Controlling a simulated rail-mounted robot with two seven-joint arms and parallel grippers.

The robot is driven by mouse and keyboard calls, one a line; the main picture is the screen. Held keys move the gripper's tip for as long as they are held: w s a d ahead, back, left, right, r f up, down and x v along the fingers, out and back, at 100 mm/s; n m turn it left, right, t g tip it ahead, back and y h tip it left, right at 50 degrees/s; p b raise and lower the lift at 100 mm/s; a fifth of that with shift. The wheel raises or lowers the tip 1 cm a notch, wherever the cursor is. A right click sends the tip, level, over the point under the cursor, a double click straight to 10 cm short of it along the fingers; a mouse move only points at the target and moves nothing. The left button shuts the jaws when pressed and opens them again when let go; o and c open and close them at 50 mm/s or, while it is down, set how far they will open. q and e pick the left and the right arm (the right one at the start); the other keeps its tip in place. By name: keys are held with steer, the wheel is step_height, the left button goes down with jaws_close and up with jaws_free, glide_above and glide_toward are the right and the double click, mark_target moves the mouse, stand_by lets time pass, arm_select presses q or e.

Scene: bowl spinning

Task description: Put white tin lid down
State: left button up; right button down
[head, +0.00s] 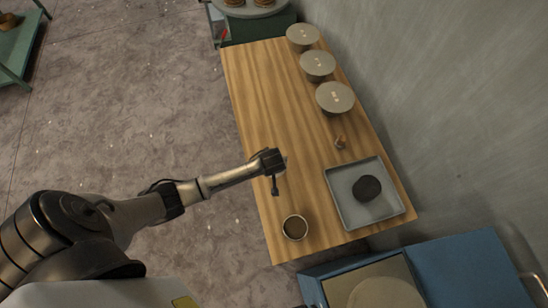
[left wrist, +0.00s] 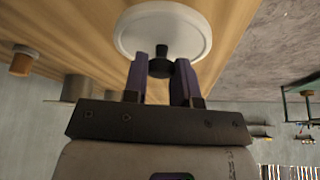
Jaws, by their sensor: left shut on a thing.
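A round white lid with a black knob (left wrist: 160,30) shows at the top of the left wrist view, in front of the wooden table. My left gripper (left wrist: 161,66) has its two fingers on the knob and is shut on it. In the head view, my left gripper (head: 276,176) is over the left side of the wooden table (head: 290,130); I cannot clearly make out the lid there. Whether the lid touches the table cannot be told. My right gripper is not in view.
An open round tin (head: 295,227) with brown contents stands near the front edge. A grey tray (head: 388,206) holds a dark round lump (head: 367,188). Pale round-topped tins (head: 335,97) line the wall side. A small brown object (head: 340,142) lies beyond the tray. The table's left middle is clear.

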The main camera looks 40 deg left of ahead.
arm_select(q)
steer(key=shift+f, duration=2)
steer(key=shift+f, duration=0.1)
steer(key=o, duration=0.9)
